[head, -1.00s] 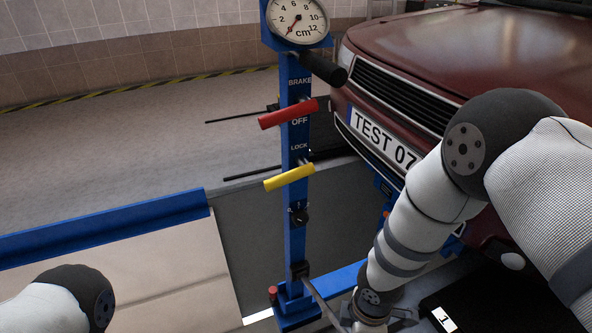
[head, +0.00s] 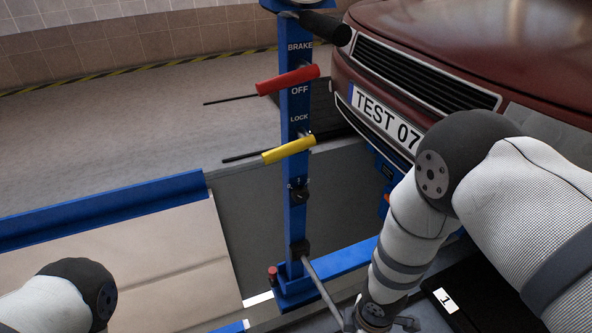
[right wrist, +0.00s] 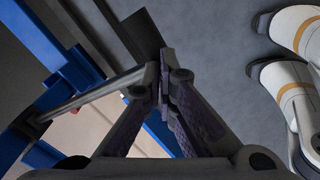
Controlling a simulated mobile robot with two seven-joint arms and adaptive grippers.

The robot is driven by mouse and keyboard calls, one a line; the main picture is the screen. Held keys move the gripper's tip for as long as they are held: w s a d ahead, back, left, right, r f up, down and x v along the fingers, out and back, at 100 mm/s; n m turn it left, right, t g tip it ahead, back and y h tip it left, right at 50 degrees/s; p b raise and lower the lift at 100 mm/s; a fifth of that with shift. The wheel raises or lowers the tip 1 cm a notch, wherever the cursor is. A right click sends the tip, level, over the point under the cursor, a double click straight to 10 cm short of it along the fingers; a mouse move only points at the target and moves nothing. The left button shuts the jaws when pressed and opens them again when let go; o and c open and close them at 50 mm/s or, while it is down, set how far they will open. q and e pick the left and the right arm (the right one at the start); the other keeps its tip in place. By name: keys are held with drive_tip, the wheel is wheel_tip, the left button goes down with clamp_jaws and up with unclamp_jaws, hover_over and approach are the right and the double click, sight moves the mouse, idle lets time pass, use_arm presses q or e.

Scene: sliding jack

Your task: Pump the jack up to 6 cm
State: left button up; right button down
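The jack's blue post (head: 296,190) stands upright in the middle of the head view. Its red lever (head: 288,80) is by the BRAKE and OFF labels, and its yellow lever (head: 288,150) is below LOCK. The gauge (head: 300,3) is almost wholly cut off at the top, so its reading is hidden. A grey pump rod (head: 322,290) slopes from the post's foot down to the right. My right gripper (right wrist: 163,82) looks shut on the rod's end in the right wrist view; the rod (right wrist: 95,95) comes in from the left. My left gripper is out of view.
A red car (head: 440,35) with plate TEST 07 stands at the right, behind my right arm. A blue rail (head: 110,210) runs along the left. A black horizontal handle (head: 325,25) sticks out near the post's top. Grey floor (head: 110,130) lies open behind.

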use_arm(q)
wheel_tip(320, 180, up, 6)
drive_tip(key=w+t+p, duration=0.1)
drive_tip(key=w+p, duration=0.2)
drive_tip(key=p, duration=0.4)
drive_tip(key=shift+p, duration=0.3)
use_arm(e)
drive_tip(key=w+a+r, duration=0.1)
drive_tip(key=w+r, duration=0.1)
drive_tip(key=r, duration=0.5)
drive_tip(key=w+a+r, duration=0.1)
drive_tip(key=w+r, duration=0.2)
drive_tip(key=r, duration=0.4)
drive_tip(key=shift+w, duration=0.25)
use_arm(q)
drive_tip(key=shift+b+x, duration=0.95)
drive_tip(key=shift+b, duration=0.05)
use_arm(e)
drive_tip(key=s+d+f, duration=0.1)
drive_tip(key=s+f, duration=0.2)
drive_tip(key=f, duration=0.4)
drive_tip(key=shift+s+d+f, duration=0.15)
drive_tip(key=shift+s+f, duration=0.05)
drive_tip(key=shift+s, duration=0.15)
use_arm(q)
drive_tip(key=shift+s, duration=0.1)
